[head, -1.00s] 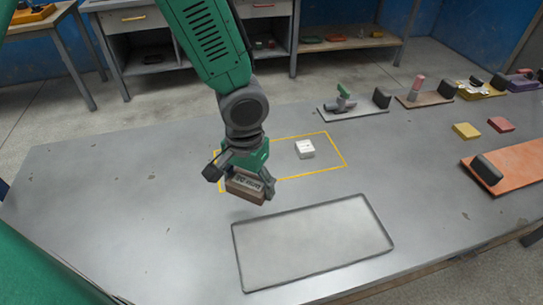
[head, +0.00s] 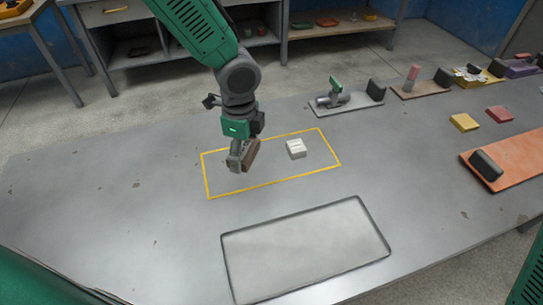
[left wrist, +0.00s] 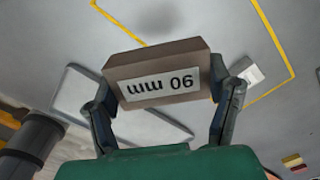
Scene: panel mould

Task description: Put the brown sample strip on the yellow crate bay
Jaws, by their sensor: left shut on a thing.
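My left gripper (head: 240,160) is shut on the brown strip (head: 252,153), a small brown block. In the left wrist view the brown strip (left wrist: 158,58) lies between the two fingers and bears a white label that reads upside down, seemingly "90 mm". In the head view it appears within the left half of a yellow-outlined rectangle (head: 207,180) on the grey table. The strip looks above the table, but the exact gap cannot be told. No yellow crate stands out apart from this outline. My right gripper is not in view.
A white block (head: 296,149) sits inside the outline, right of the strip. A grey dark-rimmed panel (head: 305,250) lies nearer on the table (head: 100,210). Boards with handles, including an orange one (head: 515,160), and small yellow (head: 463,122) and red (head: 499,114) blocks are at the right.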

